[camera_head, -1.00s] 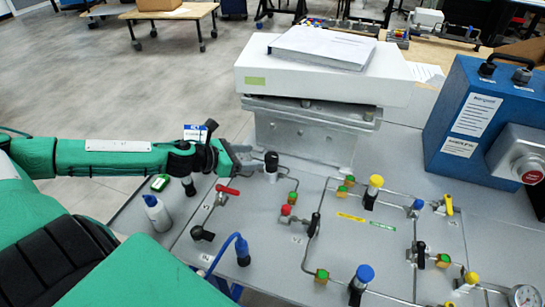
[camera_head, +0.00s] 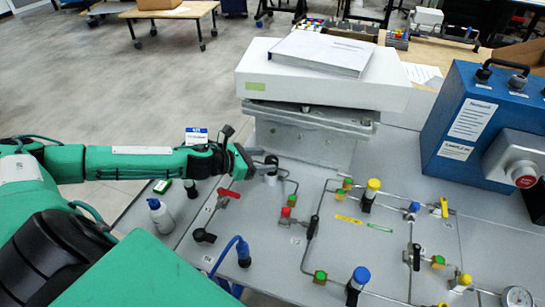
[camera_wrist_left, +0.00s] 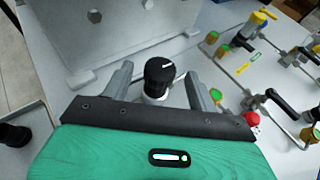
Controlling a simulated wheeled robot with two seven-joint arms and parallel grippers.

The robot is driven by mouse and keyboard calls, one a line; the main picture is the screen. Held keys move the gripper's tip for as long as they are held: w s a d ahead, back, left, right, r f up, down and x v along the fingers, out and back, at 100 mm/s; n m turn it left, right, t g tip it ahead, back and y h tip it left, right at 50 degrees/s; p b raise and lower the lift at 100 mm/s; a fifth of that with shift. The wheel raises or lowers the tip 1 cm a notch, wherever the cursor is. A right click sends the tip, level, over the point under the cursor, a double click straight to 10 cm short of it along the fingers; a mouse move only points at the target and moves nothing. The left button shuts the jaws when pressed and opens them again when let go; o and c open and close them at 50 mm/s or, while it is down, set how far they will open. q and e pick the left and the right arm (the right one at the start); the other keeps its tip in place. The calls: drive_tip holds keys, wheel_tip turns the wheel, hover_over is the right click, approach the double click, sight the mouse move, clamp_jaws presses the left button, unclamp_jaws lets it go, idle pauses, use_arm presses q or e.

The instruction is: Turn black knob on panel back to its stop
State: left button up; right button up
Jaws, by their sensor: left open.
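The black knob (camera_wrist_left: 159,72) has a white mark on its top and sits on a pale round base on the panel. In the head view the knob (camera_head: 271,160) stands in front of the grey metal stand. My left gripper (camera_wrist_left: 156,82) is open, with one grey finger on each side of the knob and a visible gap on both sides. In the head view my left gripper (camera_head: 256,158) comes in from the left at the knob, and a finger partly overlaps it. My right gripper is not in view.
The grey stand (camera_head: 305,138) with a white box (camera_head: 320,85) rises just behind the knob. Pipes and coloured valves cover the panel to the right.

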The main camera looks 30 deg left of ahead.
sight(270, 160)
use_arm(q)
drive_tip(key=shift+p+x, duration=0.3)
drive_tip(key=shift+x, duration=0.45)
drive_tip(key=shift+p+x, duration=0.35)
drive_tip(key=shift+x, duration=0.65)
drive_tip(key=shift+w+d+f, duration=0.1)
drive_tip(key=shift+w, duration=0.05)
drive_tip(key=c, duration=1)
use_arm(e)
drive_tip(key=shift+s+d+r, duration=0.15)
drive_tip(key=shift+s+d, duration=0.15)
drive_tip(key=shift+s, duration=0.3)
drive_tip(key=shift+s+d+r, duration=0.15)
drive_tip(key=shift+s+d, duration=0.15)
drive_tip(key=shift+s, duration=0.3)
use_arm(q)
drive_tip(key=shift+y, duration=0.3)
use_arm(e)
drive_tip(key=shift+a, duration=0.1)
